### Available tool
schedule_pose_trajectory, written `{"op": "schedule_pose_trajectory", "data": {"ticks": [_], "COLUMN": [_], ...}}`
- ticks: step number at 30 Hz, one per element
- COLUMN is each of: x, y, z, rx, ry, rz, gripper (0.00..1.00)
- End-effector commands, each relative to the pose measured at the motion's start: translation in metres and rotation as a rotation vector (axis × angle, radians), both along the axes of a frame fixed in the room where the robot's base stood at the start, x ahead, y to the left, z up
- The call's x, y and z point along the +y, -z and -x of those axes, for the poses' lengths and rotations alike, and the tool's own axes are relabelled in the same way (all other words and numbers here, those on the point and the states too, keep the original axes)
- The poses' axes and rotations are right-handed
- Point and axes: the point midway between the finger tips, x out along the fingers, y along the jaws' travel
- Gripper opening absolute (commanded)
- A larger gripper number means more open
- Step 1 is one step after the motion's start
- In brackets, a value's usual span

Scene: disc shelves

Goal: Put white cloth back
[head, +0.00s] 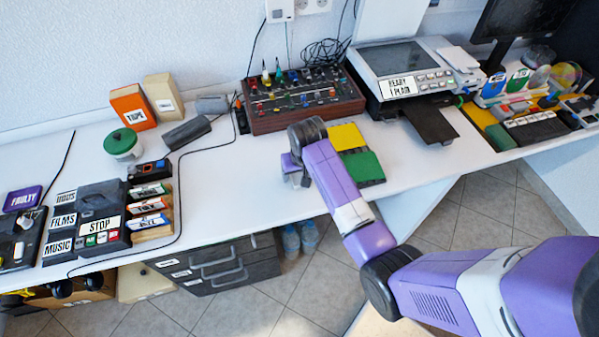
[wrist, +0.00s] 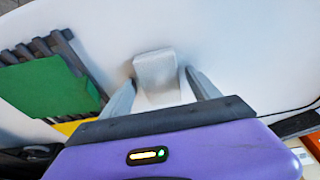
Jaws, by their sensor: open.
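A small whitish folded block, which looks like the white cloth (wrist: 155,66), lies on the white table in the wrist view. My gripper (wrist: 161,80) is open above the table, with one grey finger on either side of the cloth's near part. I cannot tell whether the fingers touch it. In the head view my gripper (head: 297,178) is low over the table, left of the coloured cloths, and I cannot make out the white cloth there. A green cloth (head: 363,167) and a yellow cloth (head: 346,137) lie side by side on a dark slatted rack (wrist: 42,48).
A red-brown mixer (head: 303,98) stands behind my gripper. A disc printer (head: 405,72) with a dark tray is to the right. Labelled boxes and a green-lidded jar (head: 122,145) stand to the left. The table's front is clear left of my gripper.

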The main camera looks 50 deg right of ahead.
Motion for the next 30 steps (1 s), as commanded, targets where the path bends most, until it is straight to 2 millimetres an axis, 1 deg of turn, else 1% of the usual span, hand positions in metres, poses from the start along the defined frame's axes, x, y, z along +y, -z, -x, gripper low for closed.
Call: {"op": "schedule_pose_trajectory", "data": {"ticks": [5,8,18,21,25,30], "x": [0.000,0.002,0.012,0.015,0.017,0.018], "y": [-0.006,-0.019,-0.085,-0.100,-0.112,-0.118], "z": [0.000,0.003,0.017,0.021,0.024,0.026], "rx": [-0.001,-0.003,-0.004,-0.002,-0.002,0.000], "ry": [0.000,0.000,0.000,0.000,0.000,0.000], "rz": [0.001,0.001,0.001,0.002,0.001,0.000], "gripper": [0.71,0.71,0.71,0.71,0.71,0.71]}}
